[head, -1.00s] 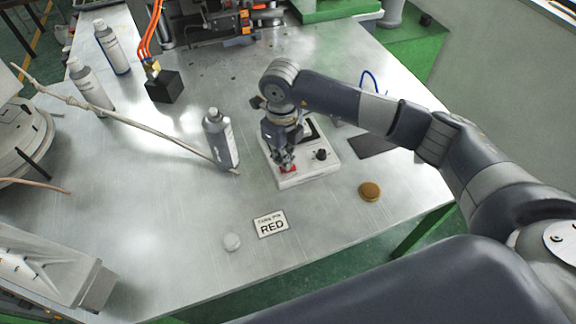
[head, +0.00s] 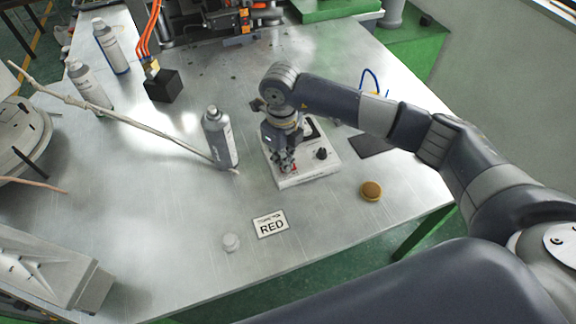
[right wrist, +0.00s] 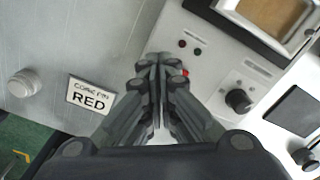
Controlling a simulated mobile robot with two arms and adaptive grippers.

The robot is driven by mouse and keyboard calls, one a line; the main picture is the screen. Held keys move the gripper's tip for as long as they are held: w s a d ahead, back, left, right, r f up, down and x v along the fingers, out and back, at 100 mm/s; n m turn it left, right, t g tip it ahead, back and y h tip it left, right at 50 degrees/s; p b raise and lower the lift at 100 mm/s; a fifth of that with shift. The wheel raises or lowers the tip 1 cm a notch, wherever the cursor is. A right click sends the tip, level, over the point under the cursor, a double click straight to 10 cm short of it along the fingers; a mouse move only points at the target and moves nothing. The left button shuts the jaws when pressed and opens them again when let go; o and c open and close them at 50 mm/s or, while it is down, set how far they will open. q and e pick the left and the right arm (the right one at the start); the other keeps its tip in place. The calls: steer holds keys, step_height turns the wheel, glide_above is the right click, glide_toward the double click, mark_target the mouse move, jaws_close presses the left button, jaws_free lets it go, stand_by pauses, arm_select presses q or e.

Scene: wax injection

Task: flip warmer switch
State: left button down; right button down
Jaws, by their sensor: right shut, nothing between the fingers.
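The warmer is a white box (head: 318,169) on the metal table, with a black knob, partly hidden by my right arm. In the right wrist view the warmer (right wrist: 215,65) shows an amber window (right wrist: 275,14), a black knob (right wrist: 238,101) and two small indicators. A small red part, likely the switch (right wrist: 186,72), shows just right of my fingertips and is partly covered. My right gripper (head: 287,168) is shut and empty, pointing down at the warmer's front left part. It also shows in the right wrist view (right wrist: 158,62). Contact cannot be told. My left gripper is out of view.
A grey bottle (head: 219,138) stands close left of the warmer, with a long thin rod reaching its base. A RED card (head: 271,224), a white round piece (head: 231,243) and a brown disc (head: 371,191) lie near the front edge. A black block (head: 162,86) stands farther back.

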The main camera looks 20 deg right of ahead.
steer(key=shift+f+b, duration=0.45)
steer(key=shift+f, duration=0.1)
steer(key=shift+s+r, duration=0.1)
steer(key=shift+r+p, duration=0.65)
steer(key=shift+r, duration=0.25)
steer(key=shift+r+p, duration=1.25)
steer(key=shift+r, duration=1.35)
steer(key=shift+f, duration=0.1)
